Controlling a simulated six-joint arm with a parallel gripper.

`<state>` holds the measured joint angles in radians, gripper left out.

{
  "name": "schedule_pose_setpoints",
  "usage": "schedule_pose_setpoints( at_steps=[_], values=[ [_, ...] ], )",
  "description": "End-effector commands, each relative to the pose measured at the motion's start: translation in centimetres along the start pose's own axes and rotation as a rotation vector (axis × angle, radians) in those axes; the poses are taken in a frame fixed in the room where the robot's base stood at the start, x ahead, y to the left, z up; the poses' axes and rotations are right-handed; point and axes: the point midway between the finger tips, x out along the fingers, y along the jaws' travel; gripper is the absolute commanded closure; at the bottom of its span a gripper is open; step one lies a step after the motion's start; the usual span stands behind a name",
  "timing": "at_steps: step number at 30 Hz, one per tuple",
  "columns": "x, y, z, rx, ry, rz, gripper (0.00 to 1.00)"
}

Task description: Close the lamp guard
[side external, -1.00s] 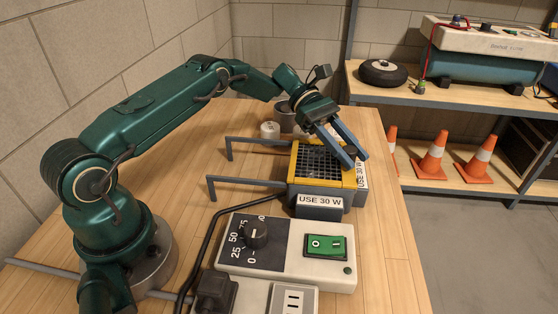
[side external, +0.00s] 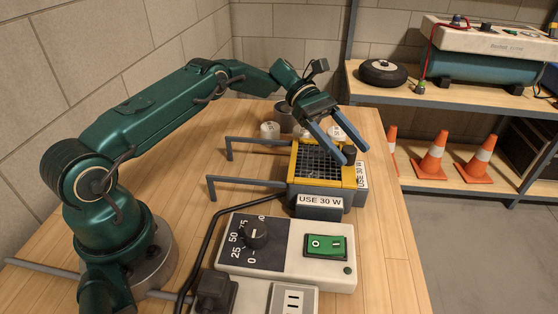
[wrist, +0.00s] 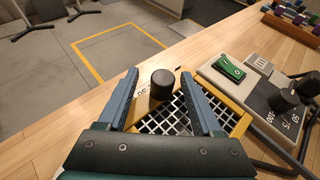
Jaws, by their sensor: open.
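The lamp guard (side external: 318,163) is a yellow frame with a dark grid. It lies flat over the top of a grey box (side external: 318,193) labelled "USE 30 W". It also shows in the wrist view (wrist: 170,122), below and between my fingers. A dark round knob (wrist: 162,84) stands at the frame's far edge, between my fingertips in that picture. My gripper (side external: 356,155) is open, with its fingertips over the right end of the guard. Nothing is held. I cannot tell whether a finger touches the knob or frame.
Two grey cord hooks (side external: 245,180) stick out left of the box. A control box with a dial and green switch (side external: 325,246) stands in front, with a black cable beside it. The bench's right side is clear.

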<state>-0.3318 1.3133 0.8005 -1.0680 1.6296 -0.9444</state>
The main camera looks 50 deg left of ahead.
Motion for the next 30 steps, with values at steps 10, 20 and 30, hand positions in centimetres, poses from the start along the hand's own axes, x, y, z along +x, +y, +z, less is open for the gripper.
schedule_pose_setpoints(
  at_steps=[10,20,30],
  values=[
    [-2.8,0.0,-0.1,0.0,0.001,0.002,0.33],
    [-3.4,-0.1,0.0,-0.001,0.003,0.0,0.33],
    [-3.4,-0.1,0.8,0.02,0.01,-0.003,0.33]
  ],
)
